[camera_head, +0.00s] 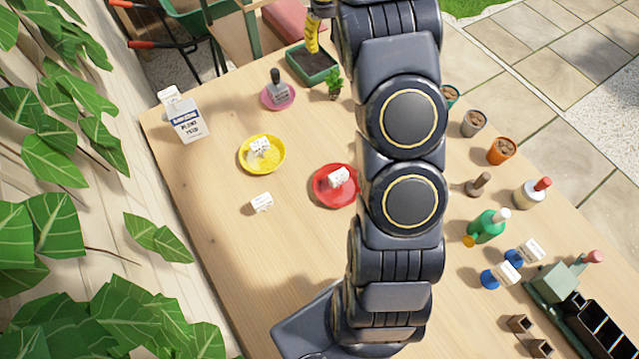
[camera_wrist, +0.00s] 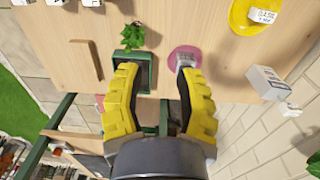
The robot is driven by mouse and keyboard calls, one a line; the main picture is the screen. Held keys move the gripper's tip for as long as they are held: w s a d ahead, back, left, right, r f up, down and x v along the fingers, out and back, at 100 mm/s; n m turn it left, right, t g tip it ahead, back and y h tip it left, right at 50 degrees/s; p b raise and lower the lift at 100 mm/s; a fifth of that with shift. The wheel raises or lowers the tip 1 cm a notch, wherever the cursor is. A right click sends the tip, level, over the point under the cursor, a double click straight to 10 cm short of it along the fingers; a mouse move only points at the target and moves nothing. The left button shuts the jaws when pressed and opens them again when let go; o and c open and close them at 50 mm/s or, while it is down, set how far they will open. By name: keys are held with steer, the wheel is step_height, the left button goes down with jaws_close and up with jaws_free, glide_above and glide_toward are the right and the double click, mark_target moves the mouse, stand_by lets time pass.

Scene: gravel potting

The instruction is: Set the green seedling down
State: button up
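The green seedling (camera_head: 334,83) stands leafy and upright beside the near right corner of a green soil tray (camera_head: 332,72). Its base is too small to make out. In the wrist view the seedling (camera_wrist: 133,36) is at the far edge of the tray (camera_wrist: 153,76), beyond my fingertips and apart from them. My gripper (camera_wrist: 157,74) is open, its yellow fingers wide apart with nothing between them. In the head view one yellow finger of my gripper (camera_head: 312,38) shows over the far side of the tray; the rest is hidden by my arm.
Yellow (camera_head: 243,160) and red (camera_head: 322,197) dishes lie nearer. Pots, bottles and a green machine (camera_head: 556,280) line the right side. The table's left middle is mostly clear.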

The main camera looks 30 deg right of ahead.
steer(key=s+a+r, duration=0.7)
steer(key=s+a, duration=0.1)
steer(key=a, duration=0.2)
steer(key=s+a+r, duration=0.1)
steer(key=s+a, duration=0.5)
steer(key=s, duration=0.6)
steer(key=s+a+r+g, duration=0.1)
steer(key=s+a, duration=0.5)
steer(key=s, duration=0.6)
steer(key=shift+r+g, duration=0.25)
steer(key=shift+g, duration=0.05)
steer(key=shift+a, duration=0.1)
